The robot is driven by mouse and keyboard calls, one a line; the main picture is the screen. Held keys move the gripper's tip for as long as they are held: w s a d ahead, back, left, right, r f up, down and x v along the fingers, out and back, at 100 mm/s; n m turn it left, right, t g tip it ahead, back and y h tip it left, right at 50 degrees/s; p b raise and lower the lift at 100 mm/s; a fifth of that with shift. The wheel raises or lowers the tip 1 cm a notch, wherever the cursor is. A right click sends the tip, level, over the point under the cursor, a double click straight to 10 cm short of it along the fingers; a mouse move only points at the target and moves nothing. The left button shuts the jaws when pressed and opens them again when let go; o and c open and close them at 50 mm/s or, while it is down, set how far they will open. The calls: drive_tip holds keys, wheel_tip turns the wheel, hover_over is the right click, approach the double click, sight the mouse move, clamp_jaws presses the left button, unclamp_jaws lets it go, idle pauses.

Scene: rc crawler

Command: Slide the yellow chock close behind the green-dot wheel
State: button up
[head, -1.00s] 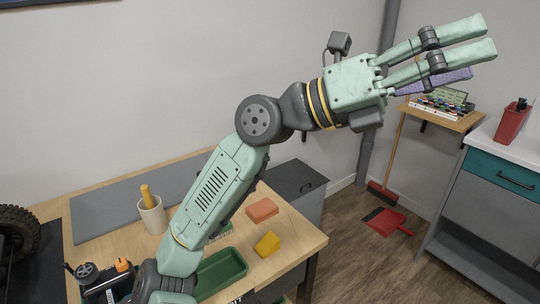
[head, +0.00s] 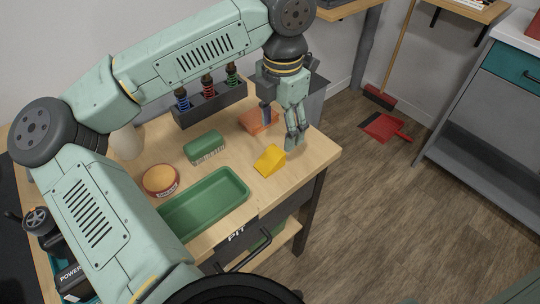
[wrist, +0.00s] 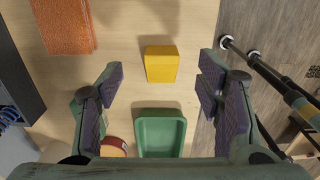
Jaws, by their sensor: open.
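The yellow chock (head: 269,160) is a small wedge on the wooden table near its right edge. It also shows in the wrist view (wrist: 161,66), near the middle, ahead of the fingers. My gripper (head: 294,139) points down beside the chock in the head view, and looks above the table. In the wrist view my gripper (wrist: 163,80) is open, its purple pads wide apart to the left and right of the chock, with nothing held. No wheel with a green dot shows in either current view.
A dark rack (head: 208,105) holds several coloured springs. The table's right edge is close to the chock.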

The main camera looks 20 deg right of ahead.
sight(279, 150)
drive_tip(key=shift+s+a+f+p, duration=0.1)
drive_tip(key=shift+f+p, duration=0.4)
drive_tip(key=shift+f, duration=1.3)
drive_tip(key=shift+s+f+p, duration=0.1)
drive_tip(key=shift+f+p, duration=0.35)
drive_tip(key=shift+f, duration=1.3)
drive_tip(key=shift+c, duration=0.4)
drive_tip(key=c, duration=1.2)
